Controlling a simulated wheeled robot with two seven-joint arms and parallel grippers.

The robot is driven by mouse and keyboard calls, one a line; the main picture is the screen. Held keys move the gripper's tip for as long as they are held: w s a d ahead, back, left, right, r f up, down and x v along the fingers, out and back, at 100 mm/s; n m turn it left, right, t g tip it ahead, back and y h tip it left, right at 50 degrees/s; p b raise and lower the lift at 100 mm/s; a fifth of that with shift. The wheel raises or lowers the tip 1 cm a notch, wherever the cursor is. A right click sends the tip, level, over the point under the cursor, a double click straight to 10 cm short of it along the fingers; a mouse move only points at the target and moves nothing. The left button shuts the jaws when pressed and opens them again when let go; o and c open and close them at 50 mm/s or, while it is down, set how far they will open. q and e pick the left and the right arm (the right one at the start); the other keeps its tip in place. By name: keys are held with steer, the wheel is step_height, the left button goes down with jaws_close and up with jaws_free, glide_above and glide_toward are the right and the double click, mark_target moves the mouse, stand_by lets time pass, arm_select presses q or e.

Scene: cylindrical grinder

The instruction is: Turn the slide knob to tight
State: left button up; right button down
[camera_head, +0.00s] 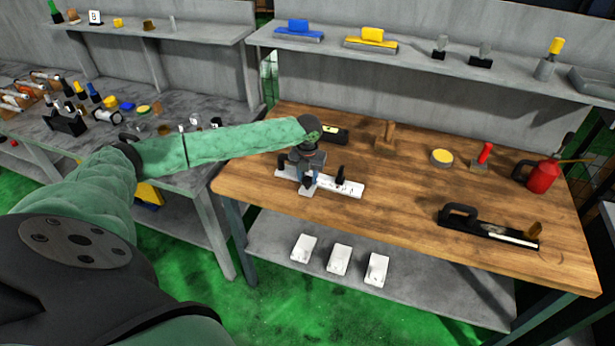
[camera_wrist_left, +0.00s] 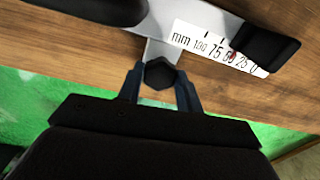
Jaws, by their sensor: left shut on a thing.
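The slide knob (camera_wrist_left: 160,73) is a black hexagonal knob on a short pale metal arm, at the middle of the left wrist view. My left gripper (camera_wrist_left: 160,85) is shut on it, one dark finger on each side. The knob belongs to a slide with a white mm scale (camera_wrist_left: 200,40) running from 100 to 0. In the head view my left gripper (camera_head: 308,180) points down at the near side of the white slide bar (camera_head: 350,189), on the wooden bench. No tight or loose marking is legible. My right gripper is out of view.
A black upright handle (camera_head: 340,175) stands on the bar's right part, and a black block (camera_wrist_left: 258,42) sits by the scale's low end. A level (camera_head: 333,132) lies behind. The wooden bench (camera_head: 390,215) is clear in front, with a black-handled tool (camera_head: 480,227) farther right.

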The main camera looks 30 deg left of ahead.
arm_select(q)
steer(key=shift+m, duration=0.9)
steer(key=m, duration=0.3)
steer(key=shift+m+b, duration=0.3)
steer(key=shift+m, duration=0.7)
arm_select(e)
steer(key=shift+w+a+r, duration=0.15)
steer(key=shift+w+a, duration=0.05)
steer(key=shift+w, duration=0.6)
arm_select(q)
steer(key=shift+m, duration=0.4)
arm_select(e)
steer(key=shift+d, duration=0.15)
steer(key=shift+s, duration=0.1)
arm_select(q)
steer(key=o, duration=1)
